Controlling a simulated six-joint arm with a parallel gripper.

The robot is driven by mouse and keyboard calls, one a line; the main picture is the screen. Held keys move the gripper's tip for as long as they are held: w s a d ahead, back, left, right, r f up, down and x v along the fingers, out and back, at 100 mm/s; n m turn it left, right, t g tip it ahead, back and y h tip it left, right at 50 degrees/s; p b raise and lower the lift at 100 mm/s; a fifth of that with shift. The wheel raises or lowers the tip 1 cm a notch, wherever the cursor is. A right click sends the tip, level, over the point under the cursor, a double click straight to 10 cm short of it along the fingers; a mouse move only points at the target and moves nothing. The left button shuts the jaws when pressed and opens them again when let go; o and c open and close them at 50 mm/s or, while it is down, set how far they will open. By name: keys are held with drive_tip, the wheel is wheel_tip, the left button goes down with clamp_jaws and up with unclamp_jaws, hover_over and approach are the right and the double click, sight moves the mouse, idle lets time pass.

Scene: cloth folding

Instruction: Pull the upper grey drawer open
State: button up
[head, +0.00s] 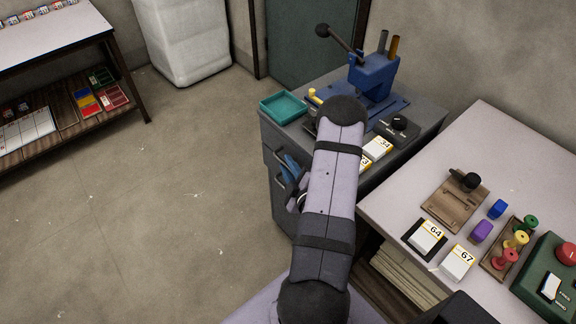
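The grey cabinet (403,152) stands against the wall, with its drawer fronts facing left. The upper grey drawer (270,136) is at the top of that side, with a dark handle (271,156) on its front. It looks flush with the cabinet, though my arm hides part of the front. A lower front (284,207) shows below it. My gripper (291,167) is close to the drawer fronts by the handle, partly hidden behind my arm. Bluish parts show there. I cannot tell whether the fingers touch the handle or how far apart they are.
On the cabinet top are a teal tray (284,106), a blue lever press (374,76) and numbered cards (379,147). A pale table (480,135) with spools and blocks stands at the right. The floor (160,200) left of the drawers is clear.

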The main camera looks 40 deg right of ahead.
drive_tip(key=shift+c, duration=0.3)
clamp_jaws()
drive_tip(key=a+b, duration=0.1)
drive_tip(key=a, duration=1.2)
drive_tip(key=shift+a, duration=0.2)
drive_tip(key=shift+o, duration=0.3)
unclamp_jaws()
wheel_tip(320, 180, up, 10)
drive_tip(key=p, duration=0.9)
